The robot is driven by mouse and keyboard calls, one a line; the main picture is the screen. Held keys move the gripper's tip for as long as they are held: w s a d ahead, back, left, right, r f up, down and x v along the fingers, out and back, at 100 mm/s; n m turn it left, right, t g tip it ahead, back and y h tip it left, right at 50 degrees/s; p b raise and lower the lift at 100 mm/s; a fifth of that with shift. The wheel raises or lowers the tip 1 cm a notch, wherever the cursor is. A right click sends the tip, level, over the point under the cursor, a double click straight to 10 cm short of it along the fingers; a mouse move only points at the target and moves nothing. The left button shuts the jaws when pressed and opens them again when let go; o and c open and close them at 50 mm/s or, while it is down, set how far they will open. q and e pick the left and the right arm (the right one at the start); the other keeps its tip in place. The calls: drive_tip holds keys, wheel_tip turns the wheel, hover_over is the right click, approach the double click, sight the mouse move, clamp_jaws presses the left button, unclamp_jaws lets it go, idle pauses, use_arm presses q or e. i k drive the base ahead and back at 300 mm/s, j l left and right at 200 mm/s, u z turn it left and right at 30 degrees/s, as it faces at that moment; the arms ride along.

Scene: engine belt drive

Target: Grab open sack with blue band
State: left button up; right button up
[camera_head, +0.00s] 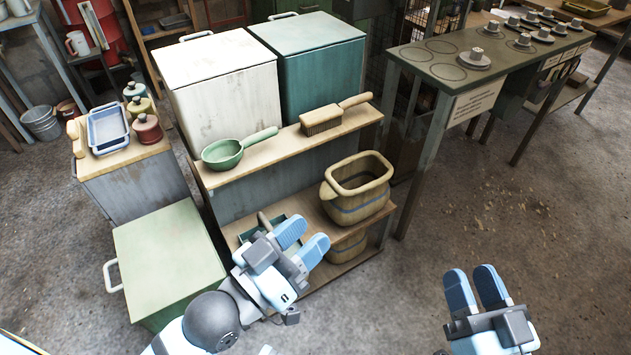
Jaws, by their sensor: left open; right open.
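The open sack with a blue band (357,187) stands upright on the lower shelf of the wooden shelf unit. It is tan, with a wide open top, a folded rim and a blue stripe low on its side. My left gripper (304,238) is open and empty in front of the lower shelf, to the left of the sack and nearer to me, apart from it. My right gripper (475,287) is open and empty over the bare floor, to the right of the shelf unit and well away from the sack.
A tan container (348,247) sits below the sack. A green tray (287,214) is partly hidden behind my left gripper. The upper shelf holds a green scoop (223,154) and a brush (321,121). A green bin (168,257) stands left.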

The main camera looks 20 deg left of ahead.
sight(353, 192)
drive_tip(key=i+l+u, duration=0.15)
drive_tip(key=u, duration=0.25)
drive_tip(key=l+u, duration=0.3)
drive_tip(key=u, duration=0.15)
drive_tip(key=i+l+u, duration=0.1)
drive_tip(key=l+u, duration=1.2)
drive_tip(key=l, duration=0.15)
